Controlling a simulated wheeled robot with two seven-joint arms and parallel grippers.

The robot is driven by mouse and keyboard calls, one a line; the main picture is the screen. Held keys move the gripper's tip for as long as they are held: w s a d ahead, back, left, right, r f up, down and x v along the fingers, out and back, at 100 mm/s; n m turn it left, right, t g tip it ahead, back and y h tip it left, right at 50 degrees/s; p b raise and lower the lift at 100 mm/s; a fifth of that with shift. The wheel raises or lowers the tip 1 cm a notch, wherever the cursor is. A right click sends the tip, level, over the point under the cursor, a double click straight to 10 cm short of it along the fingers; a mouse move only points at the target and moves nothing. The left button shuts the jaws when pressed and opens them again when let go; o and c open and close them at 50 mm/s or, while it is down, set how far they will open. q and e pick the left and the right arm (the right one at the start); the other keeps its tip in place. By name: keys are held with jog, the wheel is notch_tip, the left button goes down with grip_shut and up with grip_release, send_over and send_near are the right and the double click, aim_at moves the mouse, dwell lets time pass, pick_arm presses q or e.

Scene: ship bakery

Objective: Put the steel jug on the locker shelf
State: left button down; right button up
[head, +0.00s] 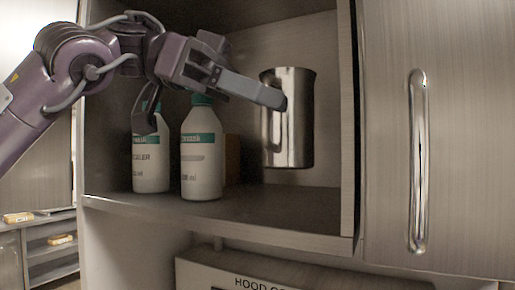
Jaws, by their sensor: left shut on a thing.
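The steel jug (293,122) is a shiny upright cylinder with its handle to the left. It is inside the open locker, above the shelf (235,222), and its base appears raised off the shelf board. My left gripper (276,104) reaches in from the left and is shut on the jug near its handle side. The exact grip point is partly hidden by the finger. My right gripper is not in view.
Two white bottles with teal caps, one at the left (150,160) and one nearer the middle (202,150), stand on the shelf left of the jug. A brown box (232,158) is behind them. A closed door with a handle (418,160) is at the right. Shelf front is clear.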

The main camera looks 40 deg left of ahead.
pick_arm(q)
jog(key=shift+w+a+f, duration=0.1)
jog(key=shift+w+f, duration=0.05)
jog(key=shift+f, duration=0.75)
jog(key=f, duration=0.1)
jog(key=a+f, duration=0.1)
jog(key=f, duration=0.1)
jog(key=shift+s+a+f, duration=0.1)
jog(key=shift+s+a, duration=0.1)
jog(key=shift+w+d, duration=0.1)
jog(key=shift+d, duration=0.25)
jog(key=shift+d+f, duration=0.1)
jog(key=shift+f, duration=0.05)
jog(key=c, duration=1.5)
grip_release()
jog(key=shift+a, duration=0.2)
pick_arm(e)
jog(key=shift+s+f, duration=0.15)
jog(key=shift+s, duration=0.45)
